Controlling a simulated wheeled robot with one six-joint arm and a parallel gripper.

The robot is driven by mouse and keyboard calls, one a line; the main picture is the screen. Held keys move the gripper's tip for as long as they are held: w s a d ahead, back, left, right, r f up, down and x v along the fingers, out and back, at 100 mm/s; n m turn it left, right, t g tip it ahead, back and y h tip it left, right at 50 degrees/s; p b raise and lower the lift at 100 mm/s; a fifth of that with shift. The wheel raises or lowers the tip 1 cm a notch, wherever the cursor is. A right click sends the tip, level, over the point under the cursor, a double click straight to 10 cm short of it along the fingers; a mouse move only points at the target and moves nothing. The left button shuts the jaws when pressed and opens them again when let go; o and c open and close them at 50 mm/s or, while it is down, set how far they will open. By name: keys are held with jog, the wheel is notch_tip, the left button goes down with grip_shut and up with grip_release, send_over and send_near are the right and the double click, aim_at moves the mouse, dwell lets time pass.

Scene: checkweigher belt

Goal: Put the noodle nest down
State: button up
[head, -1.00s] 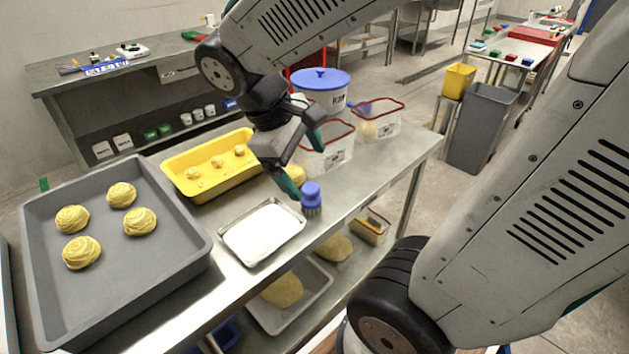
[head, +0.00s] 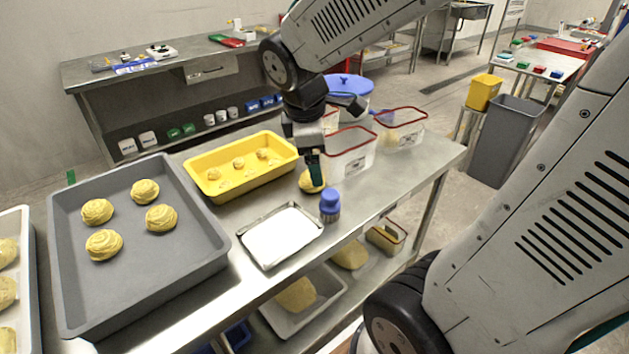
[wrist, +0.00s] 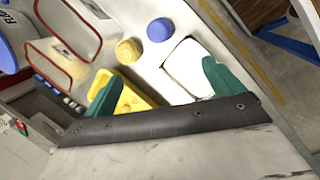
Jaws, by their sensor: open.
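One yellow noodle nest (head: 311,182) rests on the steel table between the yellow tray and the clear red-rimmed tub. In the wrist view this nest (wrist: 128,51) lies beyond the fingers, apart from them. My gripper (head: 336,142) is open and empty, above and behind the nest, one finger overlapping it in the head view. In the wrist view its two teal fingers are spread wide (wrist: 160,84). Several more nests (head: 144,191) sit in the grey tray (head: 200,262). Several small ones lie in the yellow tray (head: 222,194).
Red-rimmed tubs (head: 350,152) and a blue-lidded bucket (head: 348,84) stand behind my gripper.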

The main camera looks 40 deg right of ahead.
aim_at(306, 180)
jog(key=w+d+f+n, duration=0.2)
jog(key=w+f+n, duration=0.1)
jog(key=w+n, duration=0.1)
jog(key=w+d+f+n, duration=0.2)
jog(key=w+f+n, duration=0.2)
jog(key=w+d+f+n+h, duration=0.1)
jog(key=w+d+f+n, duration=0.1)
jog(key=w+f+n, duration=0.1)
jog(key=shift+w+d+f+n, duration=0.1)
jog(key=shift+w+f+n, duration=0.1)
jog(key=shift+w+n, duration=0.25)
jog(key=shift+w+d+f, duration=0.1)
jog(key=shift+d+f, duration=0.05)
jog(key=shift+f, duration=0.15)
jog(key=x, duration=0.7)
jog(key=shift+f, duration=0.2)
jog(key=shift+t, duration=0.3)
jog(key=c, duration=1.2)
jog(key=shift+r, duration=0.1)
notch_tip(306, 180, up, 10)
jog(key=shift+f, duration=0.1)
